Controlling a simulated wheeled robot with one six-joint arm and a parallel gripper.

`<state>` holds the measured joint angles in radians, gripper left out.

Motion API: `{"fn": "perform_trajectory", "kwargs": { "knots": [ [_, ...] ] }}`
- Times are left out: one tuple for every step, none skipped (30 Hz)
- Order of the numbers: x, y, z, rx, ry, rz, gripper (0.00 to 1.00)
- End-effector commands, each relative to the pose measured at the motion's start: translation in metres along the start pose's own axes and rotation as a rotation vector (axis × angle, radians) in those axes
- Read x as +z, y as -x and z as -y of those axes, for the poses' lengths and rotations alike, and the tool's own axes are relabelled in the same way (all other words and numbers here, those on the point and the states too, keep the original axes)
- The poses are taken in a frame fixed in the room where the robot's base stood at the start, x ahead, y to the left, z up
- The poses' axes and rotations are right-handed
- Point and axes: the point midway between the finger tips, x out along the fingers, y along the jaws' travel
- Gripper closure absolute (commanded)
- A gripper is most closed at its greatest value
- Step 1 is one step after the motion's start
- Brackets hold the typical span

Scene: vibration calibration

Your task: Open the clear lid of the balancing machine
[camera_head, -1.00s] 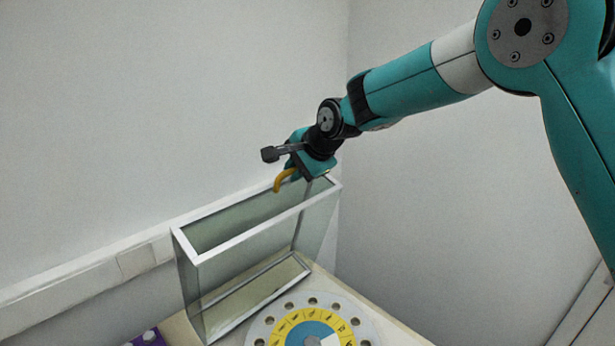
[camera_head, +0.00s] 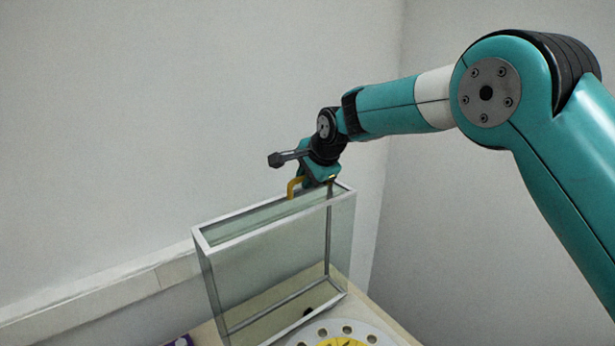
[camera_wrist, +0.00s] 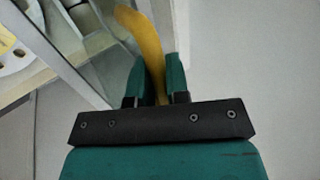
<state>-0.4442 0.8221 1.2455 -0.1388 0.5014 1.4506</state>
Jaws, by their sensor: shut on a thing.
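The clear lid (camera_head: 275,224) is a tall see-through box with pale metal edges, standing over the table in the head view. Its yellow handle (camera_head: 292,188) is at the far right end of the top. My gripper (camera_head: 312,182) is at that end, shut on the handle. In the wrist view the yellow handle (camera_wrist: 146,42) runs between the two teal fingers of my gripper (camera_wrist: 158,78), and a lid edge bar (camera_wrist: 58,55) runs diagonally at the left. Most of the balancing machine is out of view or hidden.
A round disc with holes and a yellow ring (camera_head: 345,342) lies in front of the lid, cut off by the lower edge. Pale walls stand close behind and right. A white rail (camera_head: 110,287) runs along the left wall.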

Motion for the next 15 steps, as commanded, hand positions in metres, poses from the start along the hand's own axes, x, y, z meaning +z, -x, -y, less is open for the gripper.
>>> {"fn": "perform_trajectory", "kwargs": {
  "knots": [
    [-0.0053,0.0014,0.0010,-0.004,-0.005,-0.011,1.00],
    [-0.0053,0.0014,0.0010,-0.004,-0.005,-0.011,1.00],
    [-0.0052,0.0014,0.0011,-0.004,-0.004,-0.010,0.75],
    [-0.0050,0.0014,0.0010,-0.004,-0.004,-0.010,0.68],
    [-0.0045,0.0013,0.0010,-0.004,-0.004,-0.009,0.61],
    [-0.0038,0.0011,0.0009,-0.003,-0.003,-0.008,0.60],
    [-0.0033,0.0010,0.0009,-0.003,-0.003,-0.007,0.60],
    [-0.0028,0.0009,0.0009,-0.003,-0.002,-0.006,0.60],
    [-0.0022,0.0008,0.0009,-0.003,-0.002,-0.006,0.60],
    [-0.0020,0.0007,0.0008,-0.002,-0.002,-0.005,0.60],
    [-0.0018,0.0007,0.0007,-0.002,-0.001,-0.005,0.60],
    [-0.0017,0.0006,0.0006,-0.002,-0.001,-0.004,0.60],
    [-0.0016,0.0008,0.0006,-0.002,-0.001,-0.004,0.60],
    [-0.0015,0.0013,0.0005,-0.002,-0.001,-0.004,0.60],
    [-0.0015,0.0026,0.0004,-0.002,-0.001,-0.004,0.60]
  ]
}}
